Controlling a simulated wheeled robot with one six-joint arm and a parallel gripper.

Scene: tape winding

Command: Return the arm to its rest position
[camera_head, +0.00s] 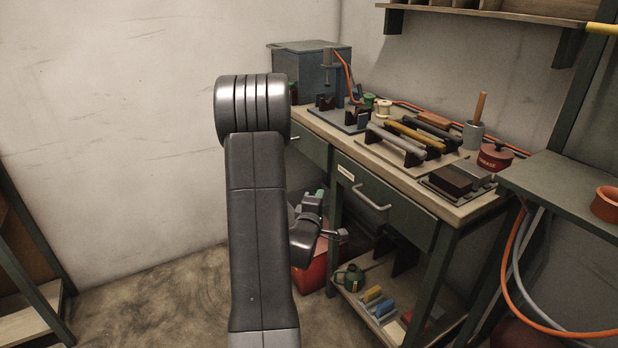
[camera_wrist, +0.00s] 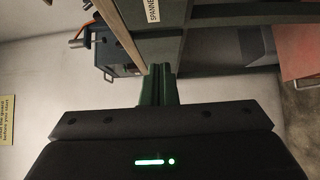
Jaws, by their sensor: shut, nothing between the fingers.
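My arm stands upright in the middle of the head view, folded at a rounded elbow. The bulk of the forearm is hidden behind the upright link.
The workbench (camera_head: 330,140) stands close on the right, carrying a clamp stand, spools, bars and a grease pot (camera_head: 495,156). A side shelf (camera_head: 560,185) juts in at right.

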